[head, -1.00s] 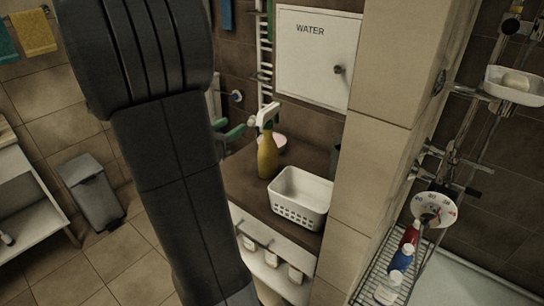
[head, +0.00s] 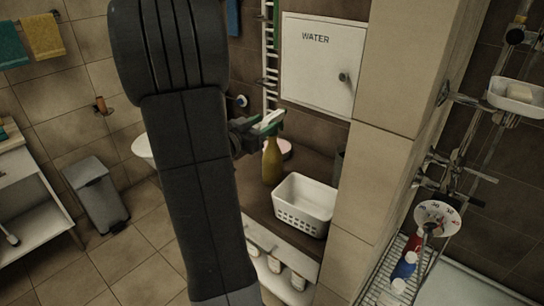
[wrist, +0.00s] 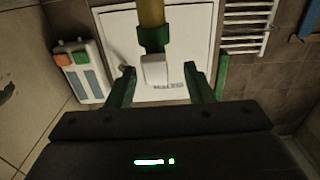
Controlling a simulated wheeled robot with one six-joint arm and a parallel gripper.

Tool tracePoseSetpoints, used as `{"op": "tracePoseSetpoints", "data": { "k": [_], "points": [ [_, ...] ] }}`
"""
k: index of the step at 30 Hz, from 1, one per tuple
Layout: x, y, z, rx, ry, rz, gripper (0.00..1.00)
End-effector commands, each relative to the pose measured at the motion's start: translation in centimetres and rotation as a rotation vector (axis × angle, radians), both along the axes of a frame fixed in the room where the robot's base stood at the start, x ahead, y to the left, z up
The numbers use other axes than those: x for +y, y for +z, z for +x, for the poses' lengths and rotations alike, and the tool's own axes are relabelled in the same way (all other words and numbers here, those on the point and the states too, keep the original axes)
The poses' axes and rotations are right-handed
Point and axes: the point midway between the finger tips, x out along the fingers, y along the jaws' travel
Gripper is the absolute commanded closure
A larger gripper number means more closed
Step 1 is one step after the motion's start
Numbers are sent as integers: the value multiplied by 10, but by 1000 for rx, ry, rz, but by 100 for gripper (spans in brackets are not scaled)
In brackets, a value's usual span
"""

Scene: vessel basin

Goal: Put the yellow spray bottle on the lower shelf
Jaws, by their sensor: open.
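The yellow spray bottle (head: 272,163) stands upright on the brown counter (head: 257,205), with a white and green spray head. My gripper (head: 264,126) is at the height of the spray head. In the wrist view, the open green fingers (wrist: 161,88) stand on either side of the white head of the bottle (wrist: 155,70), with gaps on both sides. My arm hides part of the gripper in the head view. A white lower shelf (head: 283,291) shows under the counter, with several small items near it.
A white basket (head: 304,206) stands on the counter just right of the bottle. A pink round thing (head: 286,149) lies behind the bottle. A tiled pillar (head: 373,170) bounds the counter's right side. A white WATER panel (head: 318,70) is on the wall behind.

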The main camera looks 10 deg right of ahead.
Motion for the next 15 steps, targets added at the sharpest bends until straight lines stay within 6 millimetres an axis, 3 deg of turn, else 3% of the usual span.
{"op": "tracePoseSetpoints", "data": {
  "k": [6,15],
  "points": [
    [-27,2,17,1,-3,0,53],
    [-32,2,22,1,1,0,53]
  ]
}}
